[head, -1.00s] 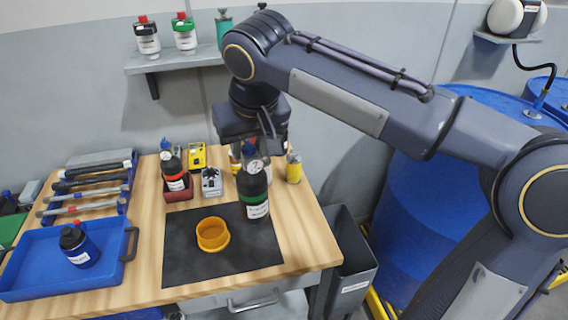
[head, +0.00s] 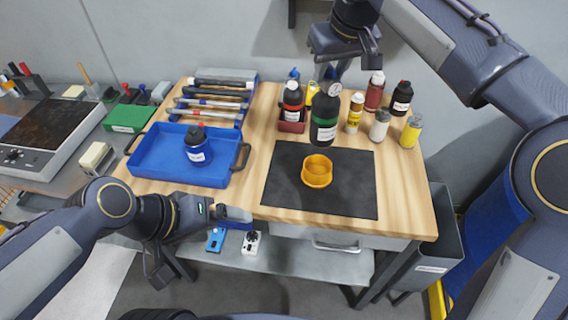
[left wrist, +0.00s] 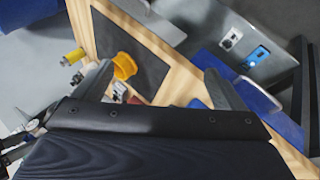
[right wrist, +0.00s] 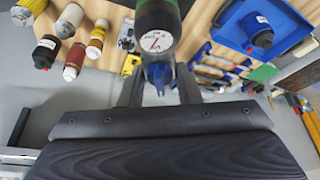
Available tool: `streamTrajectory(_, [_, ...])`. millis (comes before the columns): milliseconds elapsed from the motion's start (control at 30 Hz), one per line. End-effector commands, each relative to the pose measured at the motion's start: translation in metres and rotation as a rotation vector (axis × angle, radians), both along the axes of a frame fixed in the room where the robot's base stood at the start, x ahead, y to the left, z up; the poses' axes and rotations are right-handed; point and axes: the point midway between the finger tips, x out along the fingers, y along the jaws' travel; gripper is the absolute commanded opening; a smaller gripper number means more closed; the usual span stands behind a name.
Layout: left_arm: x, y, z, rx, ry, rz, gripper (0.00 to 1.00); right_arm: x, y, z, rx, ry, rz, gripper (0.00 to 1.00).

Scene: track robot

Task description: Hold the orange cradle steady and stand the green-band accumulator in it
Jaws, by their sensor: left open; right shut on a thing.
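The orange cradle (head: 317,172) stands empty on the dark mat (head: 348,196); it also shows in the left wrist view (left wrist: 125,66). The green-band accumulator (head: 324,118) is a black bottle with a green band and a round gauge on top. My right gripper (head: 343,68) is shut on its top and holds it upright by the mat's back edge, behind the cradle. I cannot tell its height above the table. It also shows in the right wrist view (right wrist: 158,18). My left gripper (head: 197,243) is open and empty at the table's front edge, left of the cradle.
A red-band bottle (head: 292,97) stands in a red cradle left of the accumulator. Several bottles, one of them yellow (head: 411,132), stand at the back right. A blue tray (head: 165,172) with a dark blue bottle (head: 198,148) is on the left. The mat around the cradle is clear.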

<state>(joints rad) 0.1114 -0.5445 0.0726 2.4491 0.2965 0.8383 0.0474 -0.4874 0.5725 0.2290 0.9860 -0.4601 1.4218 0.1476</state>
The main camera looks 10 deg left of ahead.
Motion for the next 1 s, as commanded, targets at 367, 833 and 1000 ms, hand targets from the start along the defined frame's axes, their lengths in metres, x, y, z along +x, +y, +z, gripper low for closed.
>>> streamTrajectory(367, [0.094, -0.063, -0.013, -0.590, 0.392, 0.387, 0.92, 0.000, 0.000, 0.002, 0.002, -0.003, -0.001, 0.00])
streamTrajectory(833, [0.192, -0.077, -0.077, -1.161, 0.922, 1.017, 0.92, 0.000, 0.000, 0.002, 0.002, -0.003, -0.001, 0.00])
streamTrajectory(1000, [0.202, -0.077, -0.090, -1.228, 1.005, 1.117, 0.92, 0.000, 0.000, 0.002, 0.002, -0.003, -0.001, 0.00])
